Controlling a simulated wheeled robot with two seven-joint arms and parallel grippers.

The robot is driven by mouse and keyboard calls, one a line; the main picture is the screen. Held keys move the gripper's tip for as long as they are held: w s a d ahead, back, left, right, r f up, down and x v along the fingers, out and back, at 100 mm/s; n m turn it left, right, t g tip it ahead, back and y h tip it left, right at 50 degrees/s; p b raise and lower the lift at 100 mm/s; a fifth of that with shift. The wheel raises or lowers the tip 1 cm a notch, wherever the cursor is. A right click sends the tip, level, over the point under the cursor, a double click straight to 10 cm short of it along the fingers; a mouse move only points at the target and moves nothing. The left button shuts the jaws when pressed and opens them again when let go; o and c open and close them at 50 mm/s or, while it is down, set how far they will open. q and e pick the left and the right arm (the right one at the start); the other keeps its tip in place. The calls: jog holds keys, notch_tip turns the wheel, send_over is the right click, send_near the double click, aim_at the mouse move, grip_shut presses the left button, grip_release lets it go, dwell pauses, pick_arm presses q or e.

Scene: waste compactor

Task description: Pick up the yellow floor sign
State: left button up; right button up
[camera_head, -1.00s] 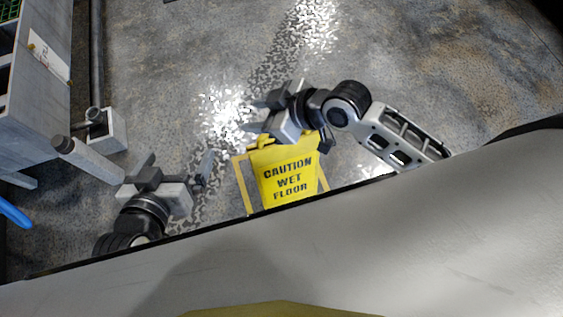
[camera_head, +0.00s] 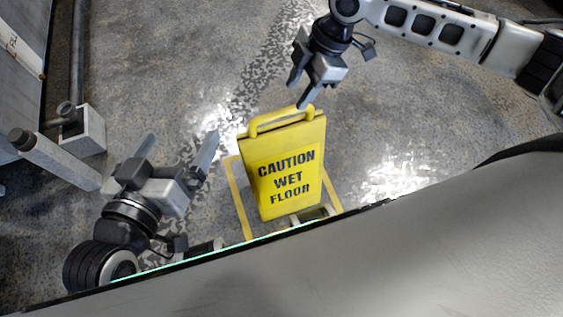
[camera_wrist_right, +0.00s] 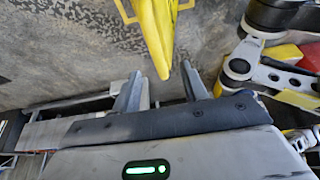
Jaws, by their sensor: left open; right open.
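The yellow floor sign (camera_head: 284,172) stands on the floor in the middle of the head view, with "CAUTION WET FLOOR" on its face and a handle on top. My right gripper (camera_head: 299,92) is open and empty just above the sign's handle end, pointing down toward it. In the right wrist view, the sign (camera_wrist_right: 155,30) shows as a yellow strip ahead of and between the open fingers (camera_wrist_right: 162,85). My left gripper (camera_head: 182,145) is open and empty to the left of the sign, apart from it.
A yellow-framed outline (camera_head: 237,195) surrounds the sign's base. A grey post (camera_head: 55,160) and a pale block (camera_head: 84,128) with a pipe stand at the left. My pale body covers the lower part of the head view. The floor behind the sign is clear.

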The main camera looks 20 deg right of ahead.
aim_at(282, 110)
jog(key=b+x, duration=0.1)
jog(key=x, duration=0.2)
jog(key=shift+a+f, duration=0.15)
jog(key=shift+f, duration=0.1)
jog(key=b+x, duration=0.1)
jog(key=x, duration=0.1)
jog(key=b+x, duration=0.1)
jog(key=x, duration=0.1)
jog(key=shift+w+a, duration=0.2)
jog(key=shift+a+f+b, duration=0.25)
jog(key=shift+f+b, duration=0.15)
jog(key=shift+f, duration=0.1)
pick_arm(q)
jog(key=shift+w+d+r+n+t+h, duration=0.2)
jog(key=shift+d+r+n+t+h, duration=0.4)
jog(key=shift+r+n+h, duration=0.15)
pick_arm(e)
grip_shut()
pick_arm(q)
jog(key=shift+f, duration=0.1)
pick_arm(e)
jog(key=shift+r, duration=0.25)
